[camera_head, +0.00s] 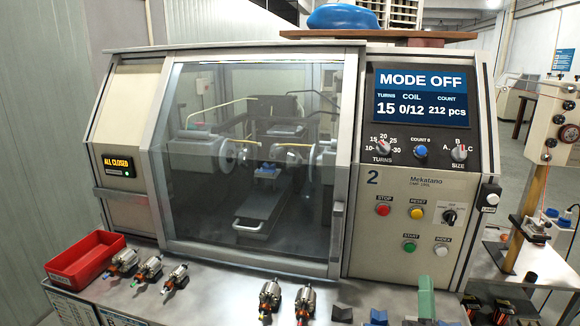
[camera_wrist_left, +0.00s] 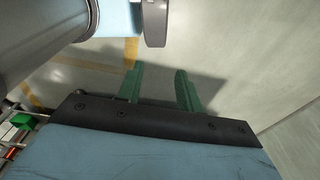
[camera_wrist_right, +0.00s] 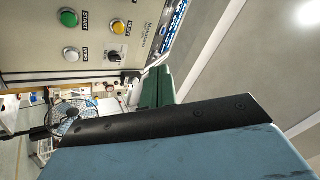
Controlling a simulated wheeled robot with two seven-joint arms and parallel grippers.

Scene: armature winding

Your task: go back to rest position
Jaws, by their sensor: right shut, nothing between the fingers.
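My right gripper (camera_head: 426,284) shows at the bottom of the head view, below the start button, with its green fingers pointing up. In the right wrist view its green fingers (camera_wrist_right: 153,84) are shut together with nothing between them. My left gripper (camera_wrist_left: 160,84) shows only in the left wrist view; its two green fingers are apart and empty, above bare floor. The left arm is out of the head view.
The winding machine (camera_head: 345,188) has its clear door shut, and its screen (camera_head: 425,95) reads MODE OFF. A red tray (camera_head: 78,268) and several armatures (camera_head: 270,296) sit on the front ledge. A post with a spool (camera_head: 568,133) stands at the right.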

